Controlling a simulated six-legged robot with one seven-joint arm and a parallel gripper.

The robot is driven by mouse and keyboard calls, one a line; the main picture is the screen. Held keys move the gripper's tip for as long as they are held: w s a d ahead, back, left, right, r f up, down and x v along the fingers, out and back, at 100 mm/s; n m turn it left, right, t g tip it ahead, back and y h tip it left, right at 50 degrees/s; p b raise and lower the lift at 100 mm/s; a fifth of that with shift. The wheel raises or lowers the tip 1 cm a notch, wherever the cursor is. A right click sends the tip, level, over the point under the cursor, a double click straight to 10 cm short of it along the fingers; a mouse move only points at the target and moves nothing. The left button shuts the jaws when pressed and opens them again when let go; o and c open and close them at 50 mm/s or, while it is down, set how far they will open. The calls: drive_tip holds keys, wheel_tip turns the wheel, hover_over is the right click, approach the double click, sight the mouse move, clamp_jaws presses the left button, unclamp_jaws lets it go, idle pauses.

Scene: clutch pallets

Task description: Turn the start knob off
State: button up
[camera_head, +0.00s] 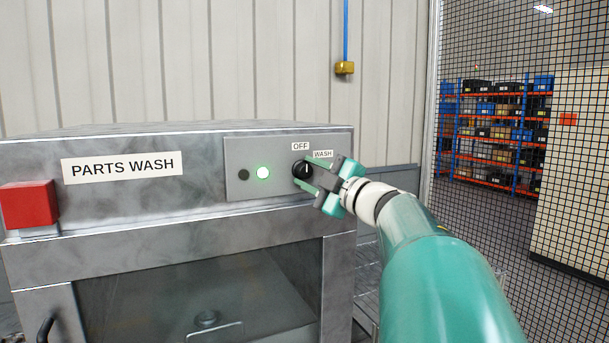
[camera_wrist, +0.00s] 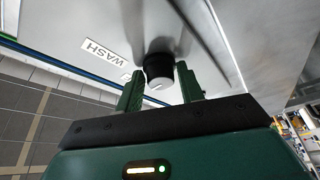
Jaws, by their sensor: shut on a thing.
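The start knob (camera_head: 302,169) is round and black with a white pointer line, on the parts washer's control panel. Its line looks near upright, below the OFF label (camera_head: 300,146); the exact setting is hard to tell. The WASH label (camera_head: 322,154) is just to the upper right. My gripper (camera_head: 311,175) reaches in from the right with a finger on each side of the knob and is shut on it. In the wrist view the knob (camera_wrist: 158,68) sits between the two green fingers.
A red box (camera_head: 28,204) sticks out at the washer's left. A mesh fence (camera_head: 500,215) stands at the right, with shelves (camera_head: 495,130) behind it.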

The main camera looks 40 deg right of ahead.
drive_tip(key=shift+a, duration=0.1)
drive_tip(key=o, duration=0.8)
drive_tip(key=s, duration=0.4)
drive_tip(key=s+f, duration=0.1)
drive_tip(key=s, duration=0.4)
drive_tip(key=s+d+f, duration=0.1)
drive_tip(key=s, duration=0.3)
drive_tip(key=shift+s+f, duration=0.25)
